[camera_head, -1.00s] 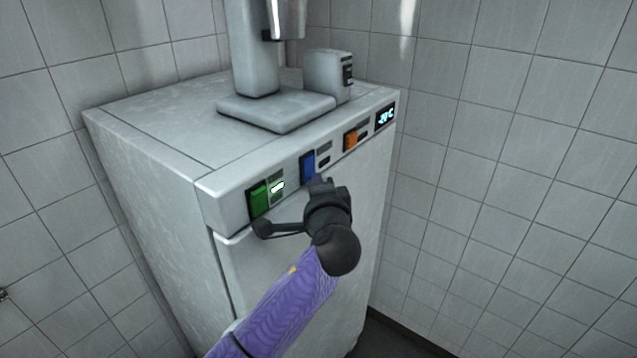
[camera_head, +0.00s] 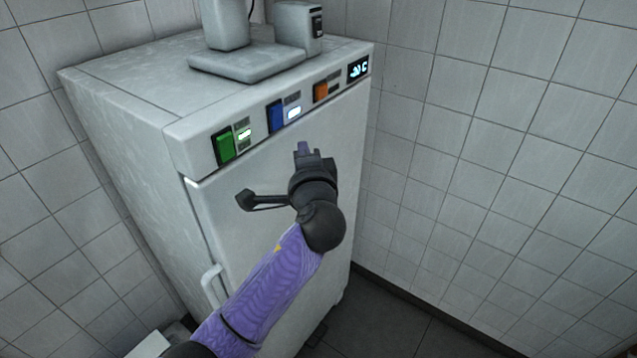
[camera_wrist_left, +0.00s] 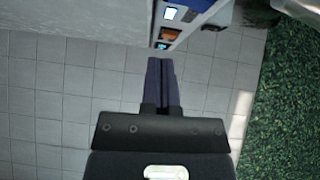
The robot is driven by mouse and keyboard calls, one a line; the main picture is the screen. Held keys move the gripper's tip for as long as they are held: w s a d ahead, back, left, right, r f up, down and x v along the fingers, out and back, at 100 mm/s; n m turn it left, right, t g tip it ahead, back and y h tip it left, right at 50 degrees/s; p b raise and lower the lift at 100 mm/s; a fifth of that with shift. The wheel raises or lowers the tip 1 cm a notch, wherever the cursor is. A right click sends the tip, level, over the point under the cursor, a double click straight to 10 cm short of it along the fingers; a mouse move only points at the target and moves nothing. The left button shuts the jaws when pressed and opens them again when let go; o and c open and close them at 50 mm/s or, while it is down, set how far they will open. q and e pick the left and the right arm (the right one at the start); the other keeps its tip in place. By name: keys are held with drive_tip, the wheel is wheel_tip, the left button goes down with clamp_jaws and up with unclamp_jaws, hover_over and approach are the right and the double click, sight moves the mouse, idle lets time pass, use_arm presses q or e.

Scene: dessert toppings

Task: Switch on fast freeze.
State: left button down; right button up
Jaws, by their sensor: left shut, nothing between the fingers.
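The freezer (camera_head: 130,130) is a tall white cabinet with a switch panel along its front top edge. The panel holds a green switch (camera_head: 224,146), a blue switch (camera_head: 275,116) and an orange switch (camera_head: 320,92). The lamp beside the green switch (camera_head: 244,134) glows. The lamp beside the blue switch (camera_head: 294,112) also glows; the one by the orange switch is dark. My left gripper (camera_head: 303,148) is shut and empty, below and apart from the blue switch. In the left wrist view its closed fingers (camera_wrist_left: 159,62) point toward the panel, near the orange switch (camera_wrist_left: 169,34).
A lit temperature display (camera_head: 358,69) sits at the panel's right end. A grey machine with a flat base (camera_head: 245,65) stands on top of the freezer. A door handle (camera_head: 212,285) is low on the front. Tiled walls close in behind and right.

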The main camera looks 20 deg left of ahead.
use_arm(q)
drive_tip(key=v, duration=0.6)
drive_tip(key=shift+s+f, duration=0.4)
drive_tip(key=shift+f, duration=0.05)
use_arm(e)
drive_tip(key=shift+w+a+f, duration=0.1)
drive_tip(key=shift+a, duration=0.7)
use_arm(q)
drive_tip(key=shift+f, duration=0.1)
use_arm(e)
drive_tip(key=shift+d, duration=0.5)
